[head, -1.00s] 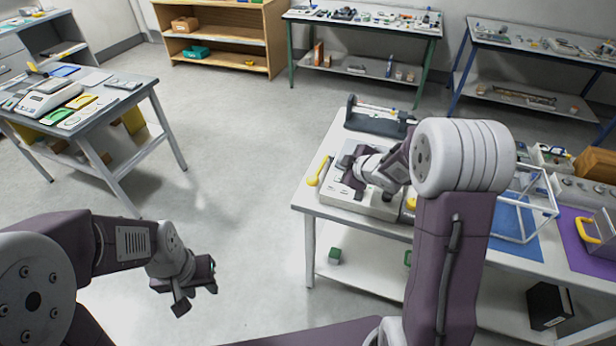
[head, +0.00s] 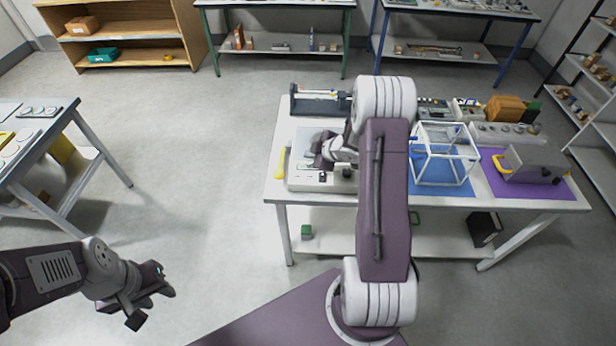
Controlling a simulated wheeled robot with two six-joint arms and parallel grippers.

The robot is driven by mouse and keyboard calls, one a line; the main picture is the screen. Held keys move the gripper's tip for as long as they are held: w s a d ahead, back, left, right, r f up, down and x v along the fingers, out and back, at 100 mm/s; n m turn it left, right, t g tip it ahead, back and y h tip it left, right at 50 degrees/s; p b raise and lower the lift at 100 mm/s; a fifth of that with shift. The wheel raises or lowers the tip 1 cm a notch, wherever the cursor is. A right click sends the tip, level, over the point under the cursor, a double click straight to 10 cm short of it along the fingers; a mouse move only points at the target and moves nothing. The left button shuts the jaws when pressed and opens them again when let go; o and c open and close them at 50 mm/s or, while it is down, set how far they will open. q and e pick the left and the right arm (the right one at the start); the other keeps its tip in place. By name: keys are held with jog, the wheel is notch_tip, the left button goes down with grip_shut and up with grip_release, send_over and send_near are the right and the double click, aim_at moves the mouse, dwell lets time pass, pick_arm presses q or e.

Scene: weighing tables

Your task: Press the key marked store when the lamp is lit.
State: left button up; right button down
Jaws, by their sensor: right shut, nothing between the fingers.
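A white weighing device (head: 297,182) sits at the left end of the white table, with a flat grey top and a control strip along its front edge. Small dark marks or keys show on the strip, but no label is readable. I cannot make out which key is store, or a lit lamp. My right gripper (head: 319,162) is shut and empty over the device's top, behind the front strip; I cannot tell if it touches. My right arm hides the device's right part. My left gripper (head: 152,306) is open and empty over the floor at lower left.
The white table (head: 520,203) also holds a balance with a dark base (head: 312,104) behind, a yellow-handled item (head: 281,163), a clear-sided white frame (head: 445,153) on a blue mat, and a grey box (head: 535,163) on a purple mat. Open floor lies left of the table.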

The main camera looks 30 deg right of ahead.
jog(key=b, duration=0.7)
send_over(311, 179)
notch_tip(311, 179, down, 8)
jog(key=shift+d+f+b, duration=0.1)
jog(key=shift+f+b, duration=0.3)
jog(key=shift+b, duration=0.05)
jog(key=shift+r, duration=0.1)
dwell(1.1)
jog(key=shift+f, duration=0.45)
jog(key=shift+f+b, duration=0.4)
jog(key=shift+b, duration=0.15)
dwell(0.5)
jog(key=shift+r+p, duration=0.85)
jog(key=shift+p, duration=0.05)
